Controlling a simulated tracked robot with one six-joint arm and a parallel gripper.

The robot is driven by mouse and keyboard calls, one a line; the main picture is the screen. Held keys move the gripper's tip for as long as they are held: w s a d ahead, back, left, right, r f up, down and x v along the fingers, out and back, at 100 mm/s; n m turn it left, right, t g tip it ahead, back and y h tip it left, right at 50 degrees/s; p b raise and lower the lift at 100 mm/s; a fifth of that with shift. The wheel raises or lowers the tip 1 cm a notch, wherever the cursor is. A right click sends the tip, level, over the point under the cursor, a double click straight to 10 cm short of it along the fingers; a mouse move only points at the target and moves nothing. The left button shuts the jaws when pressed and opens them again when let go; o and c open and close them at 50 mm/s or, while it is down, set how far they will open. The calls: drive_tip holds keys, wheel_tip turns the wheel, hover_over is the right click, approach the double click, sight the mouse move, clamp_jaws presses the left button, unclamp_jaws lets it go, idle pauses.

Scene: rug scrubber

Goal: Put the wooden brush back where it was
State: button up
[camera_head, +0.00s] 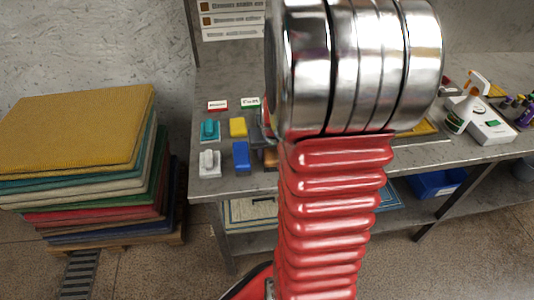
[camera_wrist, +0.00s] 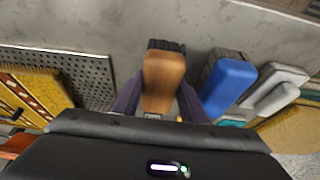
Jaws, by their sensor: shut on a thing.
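The wooden brush (camera_wrist: 163,80) has an orange-brown wooden body and dark bristles at its far end in the wrist view. My gripper (camera_wrist: 159,100) has one dark finger on each side of it and is shut on it. In the head view only a small brown part of the brush (camera_head: 270,158) shows at the left edge of my red arm. My arm hides the gripper there. I cannot tell whether the brush touches the table.
A blue brush (camera_wrist: 230,82) and a white brush (camera_wrist: 276,92) lie right of the wooden brush. A perforated metal plate (camera_wrist: 85,70) is left of it. Teal (camera_head: 209,130) and yellow (camera_head: 238,127) items stand on the grey table (camera_head: 235,187). Stacked rugs (camera_head: 80,130) stand left.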

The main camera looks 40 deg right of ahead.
drive_tip(key=o, duration=1.1)
drive_tip(key=shift+v, duration=6.1)
drive_tip(key=shift+s, duration=0.1)
drive_tip(key=s+a+r+n+y, duration=0.1)
drive_tip(key=s+a+r+n, duration=0.1)
drive_tip(key=a, duration=0.6)
drive_tip(key=s+a+r+n+t, duration=0.1)
drive_tip(key=s+a+r+n, duration=0.1)
drive_tip(key=a, duration=0.7)
drive_tip(key=s+a+r+n+t+y, duration=0.1)
drive_tip(key=s+a+r+n, duration=0.1)
drive_tip(key=a, duration=0.6)
drive_tip(key=shift+s+a+r+n+y, duration=0.2)
drive_tip(key=shift+a+r+n+y, duration=0.15)
drive_tip(key=shift+r, duration=0.35)
